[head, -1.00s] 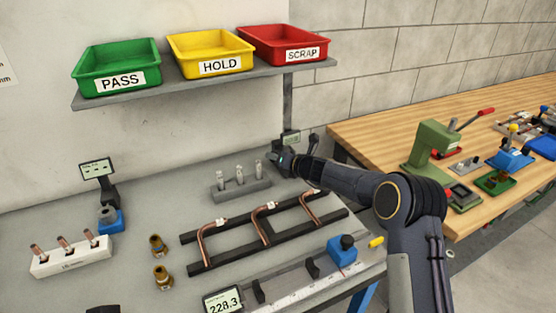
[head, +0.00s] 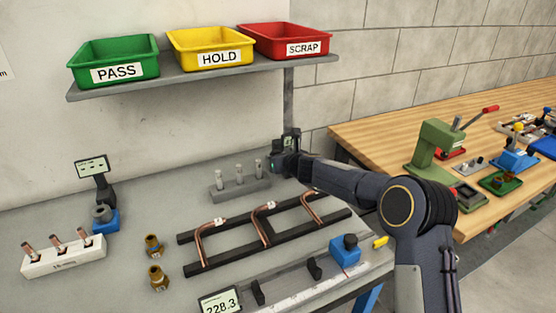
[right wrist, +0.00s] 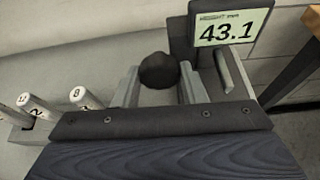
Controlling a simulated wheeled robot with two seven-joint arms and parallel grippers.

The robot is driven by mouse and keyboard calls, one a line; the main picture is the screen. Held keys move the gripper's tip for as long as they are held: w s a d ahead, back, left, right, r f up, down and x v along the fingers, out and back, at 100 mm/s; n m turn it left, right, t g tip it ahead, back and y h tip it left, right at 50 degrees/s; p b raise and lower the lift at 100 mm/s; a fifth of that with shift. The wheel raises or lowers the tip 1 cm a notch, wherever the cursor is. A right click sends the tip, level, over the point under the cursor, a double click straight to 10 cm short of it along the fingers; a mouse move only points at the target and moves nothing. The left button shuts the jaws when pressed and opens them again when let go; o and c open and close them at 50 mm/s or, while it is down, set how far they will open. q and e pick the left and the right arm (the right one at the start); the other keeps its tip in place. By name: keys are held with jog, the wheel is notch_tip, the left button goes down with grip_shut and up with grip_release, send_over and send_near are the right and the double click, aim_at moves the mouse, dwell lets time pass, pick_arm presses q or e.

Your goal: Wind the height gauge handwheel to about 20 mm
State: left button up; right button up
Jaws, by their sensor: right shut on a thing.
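The height gauge stands at the back of the bench by the shelf post, mostly hidden behind my right gripper in the head view. Its display (right wrist: 231,27) reads 43.1 mm in the right wrist view. A dark round handwheel knob (right wrist: 159,70) sits between the two fingers of my right gripper (right wrist: 158,82), which is shut on it. In the head view my right gripper (head: 283,164) is at the gauge, right of the grey pin stand. The knob itself cannot be made out there. My left gripper is not in view.
A grey stand with several labelled pins (head: 240,188) is just left of my right gripper. A rack of copper tubes (head: 265,236) lies in front. PASS, HOLD and SCRAP bins sit on the shelf (head: 195,80) above. A wooden bench (head: 390,125) is at right.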

dwell(0.3)
jog(key=o, duration=1)
jog(key=shift+c, duration=0.2)
pick_arm(q)
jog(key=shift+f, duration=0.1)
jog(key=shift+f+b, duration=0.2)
jog(key=shift+b, duration=0.1)
pick_arm(e)
jog(key=shift+s+d, duration=0.15)
jog(key=shift+s, duration=0.1)
pick_arm(q)
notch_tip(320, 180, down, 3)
jog(key=b, duration=0.2)
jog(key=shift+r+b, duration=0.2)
jog(key=shift+b, duration=0.1)
pick_arm(e)
jog(key=v, duration=0.7)
jog(key=shift+r, duration=0.2)
jog(key=shift+o, duration=0.2)
jog(key=shift+s, duration=0.15)
